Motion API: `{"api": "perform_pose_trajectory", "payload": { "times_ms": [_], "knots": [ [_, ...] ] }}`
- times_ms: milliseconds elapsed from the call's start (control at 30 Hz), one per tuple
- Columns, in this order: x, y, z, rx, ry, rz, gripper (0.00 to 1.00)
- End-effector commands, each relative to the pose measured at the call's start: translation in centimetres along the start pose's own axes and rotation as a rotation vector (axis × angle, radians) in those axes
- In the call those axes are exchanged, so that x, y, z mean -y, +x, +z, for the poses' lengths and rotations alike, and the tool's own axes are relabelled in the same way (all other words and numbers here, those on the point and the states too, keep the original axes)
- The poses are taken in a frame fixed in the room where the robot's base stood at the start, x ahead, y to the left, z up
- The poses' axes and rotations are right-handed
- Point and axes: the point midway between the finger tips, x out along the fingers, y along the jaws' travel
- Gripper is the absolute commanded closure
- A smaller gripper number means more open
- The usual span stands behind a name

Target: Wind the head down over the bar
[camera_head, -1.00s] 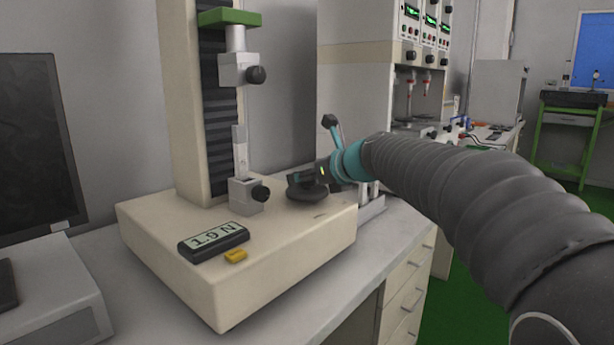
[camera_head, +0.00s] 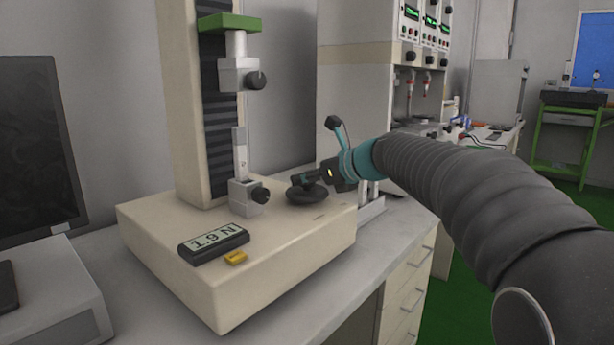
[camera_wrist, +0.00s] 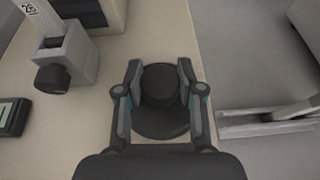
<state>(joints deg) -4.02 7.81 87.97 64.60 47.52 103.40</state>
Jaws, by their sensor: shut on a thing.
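The head is a green crosshead (camera_head: 229,23) with a grey upper clamp (camera_head: 236,75) and dark side knob, in front of the tall column. The pale upright bar (camera_head: 240,150) stands in the lower clamp (camera_head: 243,197), with a visible gap between its top and the upper clamp. Its lower part shows in the wrist view (camera_wrist: 32,12) with a number on it. The black handwheel (camera_head: 308,197) lies on the base, right of the lower clamp. My gripper (camera_wrist: 158,72) is shut on the handwheel's raised hub (camera_wrist: 160,84), one finger on each side.
The cream machine base (camera_head: 200,285) carries a display (camera_head: 213,242) reading 1.9 N and a small yellow piece (camera_head: 236,257). A dark monitor (camera_head: 35,150) stands at left. Another instrument cabinet (camera_head: 355,100) stands behind. A metal rail (camera_wrist: 265,123) lies beside the base.

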Motion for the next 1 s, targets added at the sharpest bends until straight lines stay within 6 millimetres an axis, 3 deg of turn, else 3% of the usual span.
{"api": "perform_pose_trajectory", "payload": {
  "times_ms": [700, 1000],
  "knots": [
    [0.32, 0.13, 0.01, 0.002, -0.254, 0.607, 0.97],
    [0.28, 0.15, -0.01, 0.001, -0.326, 0.783, 0.97]
  ]
}}
